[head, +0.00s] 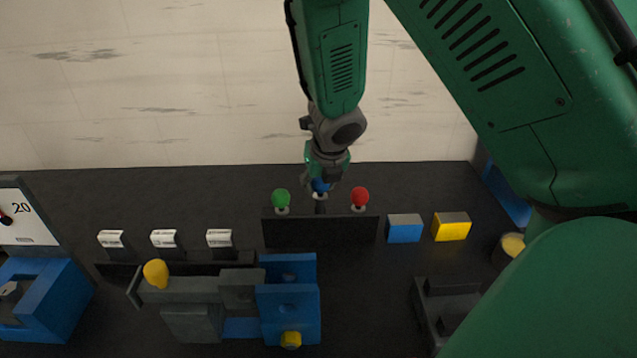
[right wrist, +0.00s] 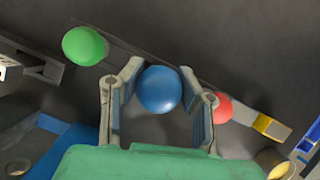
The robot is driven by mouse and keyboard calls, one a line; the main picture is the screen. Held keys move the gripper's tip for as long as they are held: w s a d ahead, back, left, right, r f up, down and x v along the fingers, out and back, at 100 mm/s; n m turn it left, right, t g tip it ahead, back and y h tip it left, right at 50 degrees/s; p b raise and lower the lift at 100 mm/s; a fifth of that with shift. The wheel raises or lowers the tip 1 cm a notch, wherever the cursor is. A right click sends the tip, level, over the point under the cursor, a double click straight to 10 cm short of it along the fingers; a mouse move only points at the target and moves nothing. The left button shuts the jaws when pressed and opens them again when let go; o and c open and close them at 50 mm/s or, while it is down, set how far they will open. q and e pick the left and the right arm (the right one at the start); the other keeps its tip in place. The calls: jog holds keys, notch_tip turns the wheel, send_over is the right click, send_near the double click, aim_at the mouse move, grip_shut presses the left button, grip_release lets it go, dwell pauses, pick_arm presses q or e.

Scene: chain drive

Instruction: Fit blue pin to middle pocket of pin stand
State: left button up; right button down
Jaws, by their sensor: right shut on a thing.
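The pin stand (head: 320,234) is a dark upright block on the table. A green pin (head: 281,198) stands at its left end and a red pin (head: 359,196) at its right end; their round heads also show in the right wrist view. My right gripper (head: 325,178) is shut on the blue pin (head: 321,187), pointing down over the middle of the stand. The blue pin's collar shows higher in the picture than its neighbours' collars, with dark stem below. Whether its tip is in the middle pocket is hidden. In the right wrist view the blue head (right wrist: 160,89) lies between the fingers.
A blue block (head: 404,229) and a yellow block (head: 451,227) stand right of the stand. Several white-topped pieces (head: 164,239) are at left. A grey and blue fixture (head: 287,300) with a yellow knob (head: 156,273) is in front.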

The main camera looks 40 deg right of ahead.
aim_at(322, 185)
jog(key=shift+f+b, duration=1.75)
jog(key=shift+f, duration=0.15)
jog(key=c, duration=1.1)
grip_release()
jog(key=shift+r, duration=0.25)
jog(key=v, duration=0.5)
jog(key=shift+r, duration=0.25)
jog(key=shift+s+a+r, duration=0.35)
jog(key=shift+s+r, duration=0.05)
jog(key=shift+r, duration=0.25)
jog(key=shift+d, duration=0.15)
jog(key=shift+f, duration=0.1)
